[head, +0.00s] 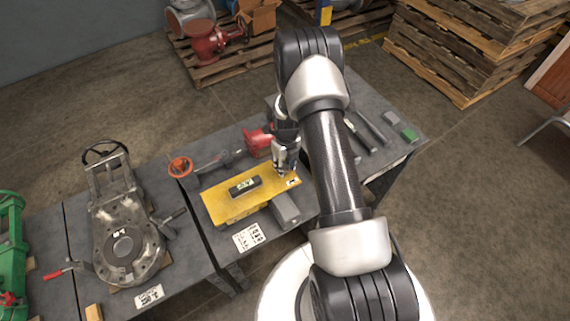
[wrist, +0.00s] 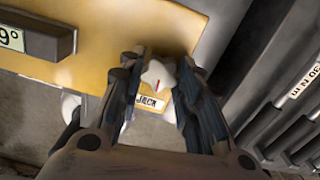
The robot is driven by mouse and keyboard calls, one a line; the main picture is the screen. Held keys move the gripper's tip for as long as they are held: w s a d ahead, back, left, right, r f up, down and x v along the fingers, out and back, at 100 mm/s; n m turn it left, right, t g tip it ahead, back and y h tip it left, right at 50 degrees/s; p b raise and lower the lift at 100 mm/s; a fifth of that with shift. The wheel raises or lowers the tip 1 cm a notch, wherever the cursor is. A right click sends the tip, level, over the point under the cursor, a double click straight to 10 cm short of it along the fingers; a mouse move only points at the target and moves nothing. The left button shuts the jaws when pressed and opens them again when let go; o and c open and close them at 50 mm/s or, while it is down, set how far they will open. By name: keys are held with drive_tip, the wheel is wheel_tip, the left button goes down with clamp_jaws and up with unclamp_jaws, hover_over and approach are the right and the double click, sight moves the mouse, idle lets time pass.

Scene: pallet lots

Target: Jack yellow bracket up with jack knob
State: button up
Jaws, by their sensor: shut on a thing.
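The yellow bracket (head: 225,205) is a flat plate on the middle grey table in the head view, and it fills the upper left of the wrist view (wrist: 120,25). A dark block with a white label (head: 245,186) lies on it. My gripper (head: 286,172) is at the plate's right end. In the wrist view my gripper (wrist: 157,85) has its fingers around a small white jack knob (wrist: 158,75), just beside a "JACK" label (wrist: 148,103) at the bracket's edge. The fingers are shut on the knob, which they partly hide.
A grey block (head: 286,208) sits at the bracket's front edge. An orange handwheel (head: 180,167) and a red part (head: 258,141) stand behind it. Tools (head: 372,128) lie to the right. A metal valve body (head: 125,225) fills the left table.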

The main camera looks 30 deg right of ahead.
sight(286, 167)
drive_tip(key=shift+m, duration=1.2)
drive_tip(key=o, duration=1)
drive_tip(key=shift+o, duration=0.2)
wheel_tip(286, 167, up, 12)
drive_tip(key=shift+s+d, duration=0.1)
